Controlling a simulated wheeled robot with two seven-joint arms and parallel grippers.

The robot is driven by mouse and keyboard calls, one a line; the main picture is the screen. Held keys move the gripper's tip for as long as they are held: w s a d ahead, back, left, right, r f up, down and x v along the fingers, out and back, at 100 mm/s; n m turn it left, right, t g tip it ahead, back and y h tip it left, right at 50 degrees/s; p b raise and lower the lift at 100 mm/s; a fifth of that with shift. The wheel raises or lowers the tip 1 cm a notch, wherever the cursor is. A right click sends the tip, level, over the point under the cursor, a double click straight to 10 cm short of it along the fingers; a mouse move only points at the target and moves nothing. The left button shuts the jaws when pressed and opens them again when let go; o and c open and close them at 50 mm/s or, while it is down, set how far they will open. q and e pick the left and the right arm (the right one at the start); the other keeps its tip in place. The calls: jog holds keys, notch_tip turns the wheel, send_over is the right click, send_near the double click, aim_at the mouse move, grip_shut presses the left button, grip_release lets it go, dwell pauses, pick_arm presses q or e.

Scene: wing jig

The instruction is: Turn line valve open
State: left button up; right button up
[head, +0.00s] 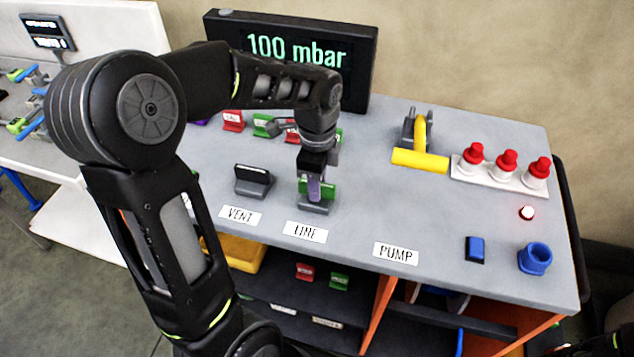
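The line valve (314,208) is a small grey block behind the "LINE" label (305,231) on the grey bench top. A green plate (330,190) stands upright on or just above it. My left gripper (314,188) points straight down at the valve. A purplish finger overlaps the front of the green plate. The other finger and most of the valve's handle are hidden, so I cannot tell whether the fingers are closed on it. My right gripper is not in view.
The vent valve (254,182) stands left of the line valve. A display (290,50) reads 100 mbar. A yellow-handled pump lever (420,160), red-topped white pieces (505,170), a blue block (475,249) and a blue cup (535,258) are at the right. Red and green tags stand behind.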

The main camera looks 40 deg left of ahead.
pick_arm(q)
grip_shut()
jog(key=shift+n, duration=0.5)
jog(key=n, duration=0.2)
jog(key=shift+n+b, duration=0.3)
jog(key=shift+b, duration=0.1)
jog(key=n, duration=0.4)
jog(key=shift+n+b, duration=0.3)
jog(key=shift+b, duration=0.05)
jog(key=n+b, duration=0.1)
jog(key=n, duration=0.8)
jog(key=shift+n, duration=0.4)
jog(key=shift+o, duration=1.4)
grip_release()
